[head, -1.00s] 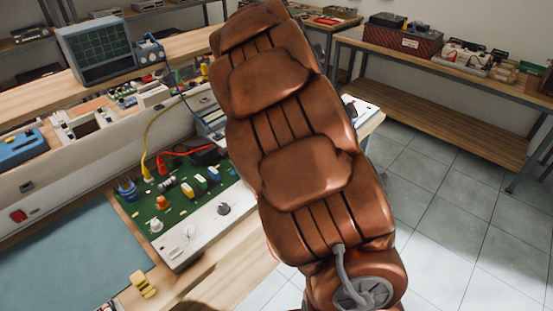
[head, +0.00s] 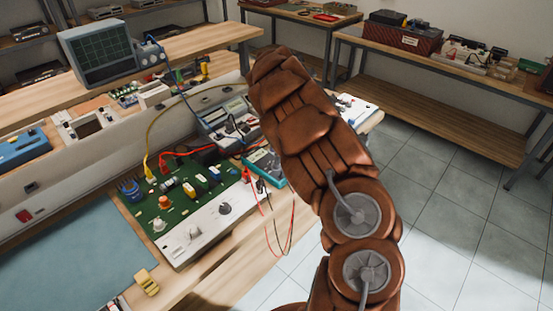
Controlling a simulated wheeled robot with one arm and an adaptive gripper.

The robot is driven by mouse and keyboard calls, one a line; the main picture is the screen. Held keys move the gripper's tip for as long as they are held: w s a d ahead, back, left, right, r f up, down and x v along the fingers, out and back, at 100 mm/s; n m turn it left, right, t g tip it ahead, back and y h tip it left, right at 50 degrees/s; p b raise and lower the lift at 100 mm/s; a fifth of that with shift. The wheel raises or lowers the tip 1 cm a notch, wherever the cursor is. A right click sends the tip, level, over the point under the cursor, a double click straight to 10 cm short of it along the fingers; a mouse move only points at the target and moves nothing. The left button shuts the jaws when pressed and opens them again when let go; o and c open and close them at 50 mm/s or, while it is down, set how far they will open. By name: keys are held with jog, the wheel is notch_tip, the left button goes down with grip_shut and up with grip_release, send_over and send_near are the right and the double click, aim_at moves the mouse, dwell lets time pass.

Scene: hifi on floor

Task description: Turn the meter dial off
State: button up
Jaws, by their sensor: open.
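A grey bench meter (head: 217,117) with a small display stands behind the green circuit board, just left of my arm. Dark parts and leads sit on its front, and its dial is too small to make out. My brown arm crosses the middle of the view and reaches up to the right of the meter. My gripper is not visible; the arm's own links hide it or it is out of sight.
A green circuit board (head: 180,205) with a white front panel and a dark knob (head: 225,208) lies on the bench. Red and black leads (head: 270,225) hang over the bench edge. An oscilloscope (head: 97,52) stands at the back left. The tiled floor (head: 440,190) at right is clear.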

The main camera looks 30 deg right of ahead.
jog(key=shift+f+p, duration=0.5)
jog(key=shift+f, duration=1.55)
grip_shut()
